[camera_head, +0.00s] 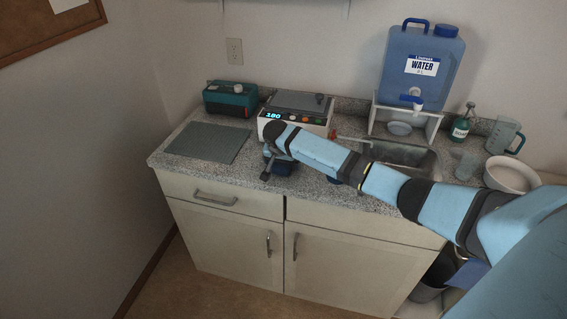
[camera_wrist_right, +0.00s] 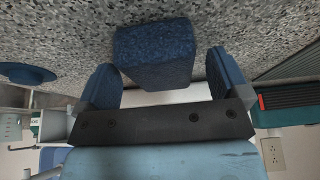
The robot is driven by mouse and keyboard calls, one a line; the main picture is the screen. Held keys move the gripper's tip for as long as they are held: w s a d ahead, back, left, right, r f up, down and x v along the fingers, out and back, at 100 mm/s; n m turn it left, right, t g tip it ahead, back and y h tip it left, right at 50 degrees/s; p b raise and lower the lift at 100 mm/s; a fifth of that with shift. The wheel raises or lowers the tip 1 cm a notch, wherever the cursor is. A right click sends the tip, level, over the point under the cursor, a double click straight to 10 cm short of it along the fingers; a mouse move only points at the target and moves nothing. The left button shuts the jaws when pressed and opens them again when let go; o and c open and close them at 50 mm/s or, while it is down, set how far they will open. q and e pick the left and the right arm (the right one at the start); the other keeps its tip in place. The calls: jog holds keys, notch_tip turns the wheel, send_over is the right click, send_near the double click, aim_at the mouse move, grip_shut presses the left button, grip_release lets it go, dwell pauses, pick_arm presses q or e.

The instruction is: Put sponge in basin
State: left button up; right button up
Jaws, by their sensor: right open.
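The sponge is a dark blue block (camera_wrist_right: 155,55) lying on the speckled counter. In the right wrist view it is between the two spread fingers of my right gripper (camera_wrist_right: 162,85), with gaps on both sides. In the head view my right gripper (camera_head: 274,172) is low over the counter in front of the hot plate, and the sponge is mostly hidden by it. The metal sink basin (camera_head: 420,158) is set into the counter to the right, partly covered by my right arm. A round white basin (camera_head: 514,173) stands at the far right. My left gripper is not in view.
A hot plate (camera_head: 297,107) is behind the gripper, and a teal device (camera_head: 231,98) and grey mat (camera_head: 207,142) are to its left. A water container (camera_head: 424,65) stands behind the sink. A dark blue round item (camera_wrist_right: 25,73) is near the sponge.

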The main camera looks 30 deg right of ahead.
jog(key=shift+w+f, duration=0.1)
jog(key=shift+f, duration=0.1)
jog(key=c, duration=1.1)
jog(key=shift+o, duration=0.2)
jog(key=shift+r, duration=0.1)
